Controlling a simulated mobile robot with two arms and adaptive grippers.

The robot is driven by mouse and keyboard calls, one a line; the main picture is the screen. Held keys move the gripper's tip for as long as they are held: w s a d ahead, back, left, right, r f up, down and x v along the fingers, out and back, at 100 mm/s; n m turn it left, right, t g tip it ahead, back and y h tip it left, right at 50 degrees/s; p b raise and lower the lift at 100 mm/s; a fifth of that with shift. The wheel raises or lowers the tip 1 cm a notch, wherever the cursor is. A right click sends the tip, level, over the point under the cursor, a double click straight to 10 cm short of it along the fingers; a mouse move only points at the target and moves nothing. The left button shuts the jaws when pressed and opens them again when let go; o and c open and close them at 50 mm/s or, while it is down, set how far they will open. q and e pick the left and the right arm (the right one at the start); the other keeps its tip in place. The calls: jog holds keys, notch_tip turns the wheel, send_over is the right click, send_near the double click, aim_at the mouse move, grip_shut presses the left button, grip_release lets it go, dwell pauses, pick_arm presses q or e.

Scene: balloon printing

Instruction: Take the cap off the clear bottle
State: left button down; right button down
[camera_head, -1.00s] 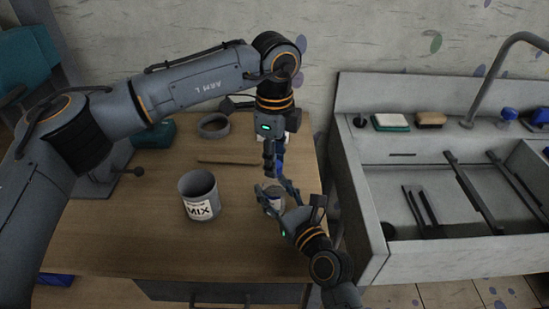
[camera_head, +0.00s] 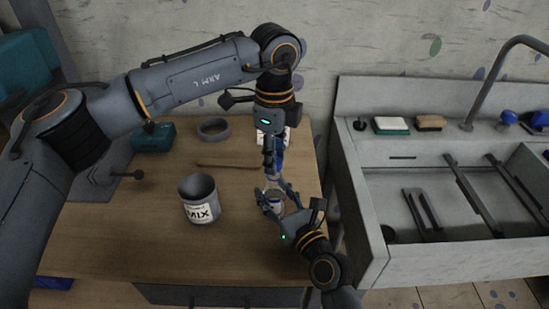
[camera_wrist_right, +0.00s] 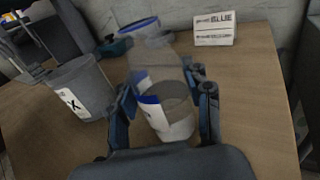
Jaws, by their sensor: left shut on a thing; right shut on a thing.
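The clear bottle (camera_wrist_right: 165,112) stands upright between the fingers of my right gripper (camera_wrist_right: 165,98). My left gripper (camera_head: 273,172) points straight down just over the bottle's top. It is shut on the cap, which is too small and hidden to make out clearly. I cannot tell whether the cap is clear of the neck.
A grey can marked MIX (camera_head: 200,200) stands left of the bottle. Behind are a stick (camera_head: 228,166), a ring-shaped roll (camera_head: 213,128) and a teal box (camera_head: 153,138). A white box marked BLUE (camera_wrist_right: 214,28) stands at the back. A sink (camera_head: 440,200) lies to the right.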

pick_arm(q)
jog(key=shift+r, duration=0.2)
jog(key=shift+r, duration=2)
pick_arm(e)
jog(key=c, duration=0.5)
grip_release()
